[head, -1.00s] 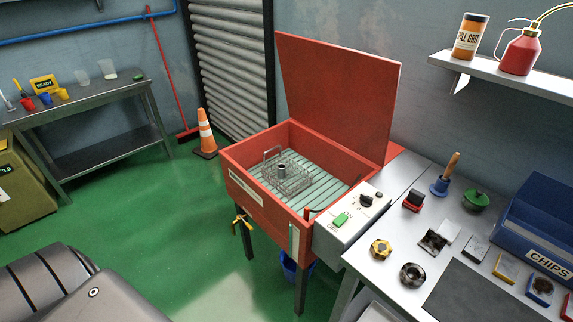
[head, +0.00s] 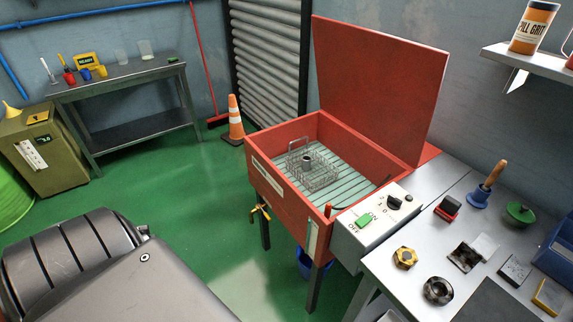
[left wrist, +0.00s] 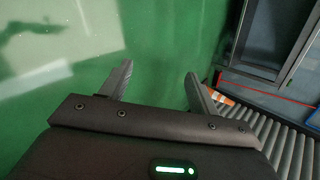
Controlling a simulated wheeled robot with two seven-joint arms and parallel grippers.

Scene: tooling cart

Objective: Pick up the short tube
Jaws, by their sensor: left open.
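A short dark grey tube (head: 307,160) stands upright in a wire basket (head: 321,180). The basket sits on the slatted floor inside the open red washer tub (head: 272,187). My left gripper (left wrist: 160,84) shows in the left wrist view with its two fingers apart and nothing between them, over green floor. It is not seen in the head view, so its distance from the tube cannot be told. My right gripper is in neither view.
The washer's raised lid (head: 375,90) stands behind the tub. A control box (head: 372,222) adjoins its right side. A metal bench (head: 455,235) on the right holds a dark ring (head: 438,290) and other small items. An orange cone (head: 235,122) stands on clear green floor.

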